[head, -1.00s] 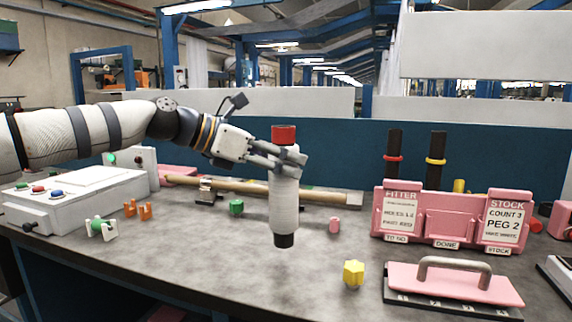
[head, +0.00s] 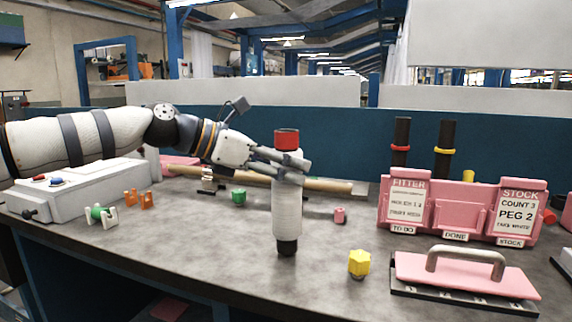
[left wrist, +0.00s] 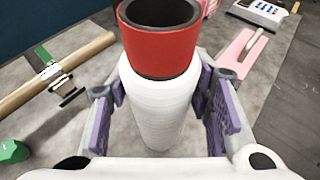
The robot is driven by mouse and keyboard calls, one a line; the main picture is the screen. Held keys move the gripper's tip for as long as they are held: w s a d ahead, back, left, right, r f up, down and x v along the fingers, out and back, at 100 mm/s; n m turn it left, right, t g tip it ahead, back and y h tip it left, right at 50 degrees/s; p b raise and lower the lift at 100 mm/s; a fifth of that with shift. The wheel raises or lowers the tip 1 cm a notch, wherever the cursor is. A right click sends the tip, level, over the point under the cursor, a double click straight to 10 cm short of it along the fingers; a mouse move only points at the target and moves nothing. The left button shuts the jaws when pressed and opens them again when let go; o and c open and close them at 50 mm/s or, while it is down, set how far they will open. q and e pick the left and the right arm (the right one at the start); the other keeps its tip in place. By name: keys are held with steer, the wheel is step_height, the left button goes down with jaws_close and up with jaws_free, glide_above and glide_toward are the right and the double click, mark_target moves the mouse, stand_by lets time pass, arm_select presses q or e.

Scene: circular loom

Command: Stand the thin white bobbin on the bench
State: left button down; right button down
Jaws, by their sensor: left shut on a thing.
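The thin white bobbin (head: 287,212) is upright, with a red collar at the top and a black foot at the bottom. My left gripper (head: 292,170) is shut on it just below the red collar. In the left wrist view the bobbin (left wrist: 158,105) stands between the two purple-padded fingers of my left gripper (left wrist: 162,110). Its black foot is over the grey bench top (head: 210,245); whether it touches the bench I cannot tell. My right gripper is out of view.
A yellow piece (head: 359,263) and a pink piece (head: 340,215) are right of the bobbin. A green piece (head: 239,195) and a wooden rod (head: 325,186) lie behind. A pink card rack (head: 460,218) and a handled pink plate (head: 465,272) are at right.

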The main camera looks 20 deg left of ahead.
arm_select(q)
steer(key=shift+f, duration=0.4)
steer(key=c, duration=0.7)
jaws_free()
steer(key=shift+c, duration=0.2)
steer(key=v, duration=1.2)
